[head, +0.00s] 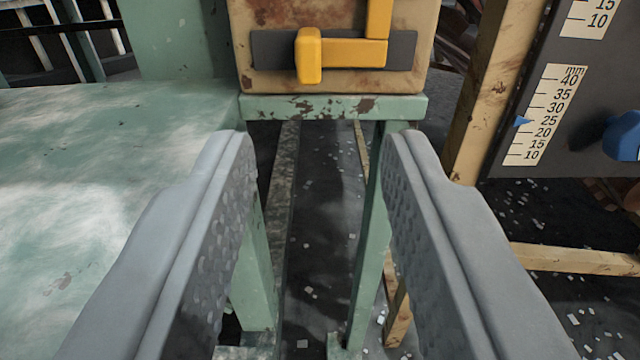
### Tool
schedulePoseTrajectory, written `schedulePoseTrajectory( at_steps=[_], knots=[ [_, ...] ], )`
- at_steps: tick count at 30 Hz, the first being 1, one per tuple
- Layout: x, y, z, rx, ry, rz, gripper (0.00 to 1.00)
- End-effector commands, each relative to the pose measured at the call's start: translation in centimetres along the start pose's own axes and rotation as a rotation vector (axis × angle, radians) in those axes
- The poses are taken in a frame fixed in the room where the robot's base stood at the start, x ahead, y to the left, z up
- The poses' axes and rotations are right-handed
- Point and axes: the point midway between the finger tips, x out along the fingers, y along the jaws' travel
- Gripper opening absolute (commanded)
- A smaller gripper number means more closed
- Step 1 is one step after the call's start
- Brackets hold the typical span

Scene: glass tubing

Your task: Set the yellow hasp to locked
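The yellow hasp (352,52) is on a rusty tan panel (275,14), over a dark grey backing plate (402,50). It has a thick rounded knob at its left end, a horizontal bar, and an upright part at the right that runs out of the top of the picture. My gripper (315,140) is open and empty. Its two grey textured fingers are wide apart, below and in front of the hasp, and do not touch it. The top of the panel is cut off.
A worn green table (70,210) fills the left side. A green stand (335,106) carries the panel. At the right, a wooden post (492,80) stands beside a dark board (590,90) with millimetre scales, a blue pointer and a blue knob (624,136). Debris litters the dark floor.

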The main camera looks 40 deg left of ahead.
Motion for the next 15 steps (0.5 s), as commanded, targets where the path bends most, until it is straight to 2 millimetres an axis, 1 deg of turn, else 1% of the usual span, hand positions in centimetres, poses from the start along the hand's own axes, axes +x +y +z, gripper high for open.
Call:
schedulePoseTrajectory(
  at_steps=[1,6,10,15],
  knots=[
    [-1.1,0.1,0.0,0.000,0.000,0.003,0.35],
    [-4.0,0.1,-0.1,-0.001,0.000,0.003,0.35],
    [-5.5,0.1,0.0,0.000,0.001,0.002,0.35],
    [-6.3,0.1,0.0,0.000,0.000,0.001,0.35]
  ],
)
